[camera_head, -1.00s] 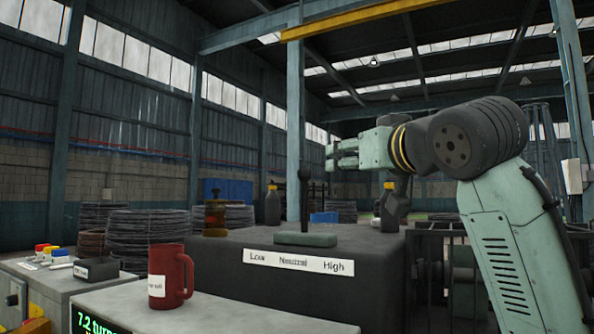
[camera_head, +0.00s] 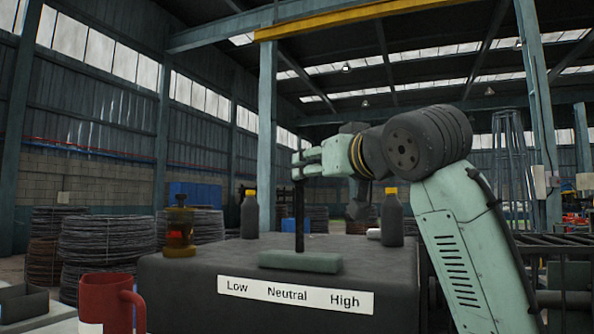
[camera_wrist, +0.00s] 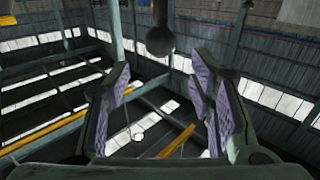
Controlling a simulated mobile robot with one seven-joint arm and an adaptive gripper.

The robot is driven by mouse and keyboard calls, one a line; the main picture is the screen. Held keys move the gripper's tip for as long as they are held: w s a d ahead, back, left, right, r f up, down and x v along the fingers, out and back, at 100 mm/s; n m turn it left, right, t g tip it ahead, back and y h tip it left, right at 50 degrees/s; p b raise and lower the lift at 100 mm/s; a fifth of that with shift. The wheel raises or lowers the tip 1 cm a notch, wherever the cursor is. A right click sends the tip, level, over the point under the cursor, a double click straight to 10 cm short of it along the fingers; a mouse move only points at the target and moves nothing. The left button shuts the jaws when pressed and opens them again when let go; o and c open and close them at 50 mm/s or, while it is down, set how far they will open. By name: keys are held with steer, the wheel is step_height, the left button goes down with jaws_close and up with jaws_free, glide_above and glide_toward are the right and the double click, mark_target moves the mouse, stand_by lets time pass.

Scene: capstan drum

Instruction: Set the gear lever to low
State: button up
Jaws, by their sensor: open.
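The gear lever (camera_head: 299,222) stands about upright on a green base plate (camera_head: 300,263), above the Neutral part of the label (camera_head: 295,295), which reads Low, Neutral, High from left to right. My gripper (camera_head: 300,164) comes in from the right at the height of the lever's top, and its fingers hide the knob in the head view. In the wrist view my gripper (camera_wrist: 158,72) is open, with a finger on each side. The dark round knob (camera_wrist: 160,40) lies between and slightly beyond the fingertips. I see no contact.
On the dark console (camera_head: 190,280) stand a brass lantern-like object (camera_head: 180,230) at left and two dark bottles with yellow caps, one behind (camera_head: 250,215) and one at right (camera_head: 392,220). A red mug (camera_head: 105,300) is at lower left.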

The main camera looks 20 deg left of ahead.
steer(key=p, duration=0.2)
glide_above(300, 209)
steer(key=shift+w+a, duration=0.2)
steer(key=shift+w, duration=0.2)
steer(key=shift+c, duration=0.3)
jaws_close()
stand_by(0.3)
